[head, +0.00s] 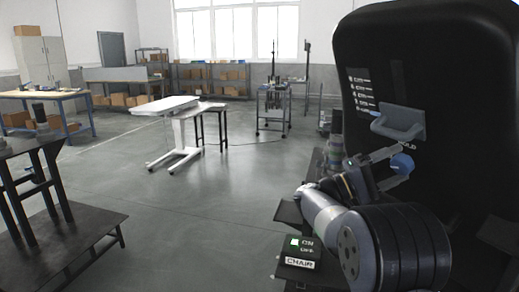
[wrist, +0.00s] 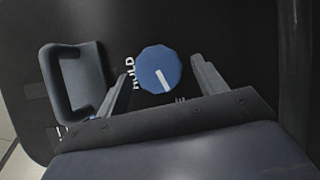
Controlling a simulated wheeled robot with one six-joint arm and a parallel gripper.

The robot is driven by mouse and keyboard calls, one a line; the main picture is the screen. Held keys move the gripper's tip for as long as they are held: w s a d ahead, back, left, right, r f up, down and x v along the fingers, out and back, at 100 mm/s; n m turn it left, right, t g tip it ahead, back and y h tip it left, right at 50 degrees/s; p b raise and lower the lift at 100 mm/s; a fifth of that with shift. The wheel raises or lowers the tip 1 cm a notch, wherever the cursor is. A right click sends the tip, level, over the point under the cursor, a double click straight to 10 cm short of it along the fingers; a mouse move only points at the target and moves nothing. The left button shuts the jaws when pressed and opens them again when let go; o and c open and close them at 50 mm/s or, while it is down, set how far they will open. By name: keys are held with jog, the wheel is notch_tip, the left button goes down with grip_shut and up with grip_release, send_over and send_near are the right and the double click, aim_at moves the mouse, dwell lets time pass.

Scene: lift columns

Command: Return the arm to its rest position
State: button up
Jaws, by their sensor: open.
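My gripper (head: 401,164) is at the front of a large black panel (head: 440,60) on the right of the head view. Its two fingers are open and lie on either side of a blue knob (head: 403,162). In the wrist view the blue knob (wrist: 158,69) has a white pointer line and sits between the fingers (wrist: 161,72), with dark gaps at both sides. Nothing is held. I cannot tell how far the fingertips are from the panel face. My arm (head: 345,225) reaches up from the lower right.
A grey handle (head: 400,124) stands out from the panel close to my gripper; it also shows in the wrist view (wrist: 72,80). A box marked CHAIR (head: 298,256) with a green ON switch is below. A white table (head: 168,106) stands mid-room. Open floor lies left of my arm.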

jog(key=m+y+b, duration=0.1)
jog(key=m, duration=0.1)
jog(key=m+t+y, duration=0.1)
jog(key=shift+s+a+r+m+b, duration=0.1)
jog(key=shift+s+r+m+b, duration=0.1)
jog(key=shift+m+b, duration=0.2)
jog(key=m+t+y, duration=0.1)
jog(key=m+t+y+b, duration=0.1)
jog(key=shift+s+r+t, duration=0.1)
jog(key=shift+r+t, duration=0.15)
jog(key=shift+t, duration=0.15)
jog(key=m+t, duration=0.1)
jog(key=m+t+y, duration=0.1)
jog(key=y, duration=0.1)
jog(key=shift+s+r+m+t, duration=0.25)
jog(key=shift+s+m+t, duration=0.05)
jog(key=shift+m+t, duration=0.1)
jog(key=shift+s+m+t+y+p, duration=0.1)
jog(key=shift+m+t+y+p, duration=0.35)
jog(key=shift+t, duration=0.25)
jog(key=shift+m+t+y, duration=0.35)
jog(key=shift+m+t, duration=0.1)
jog(key=shift+t, duration=0.15)
jog(key=shift+d+f, duration=0.1)
jog(key=shift+d, duration=0.1)
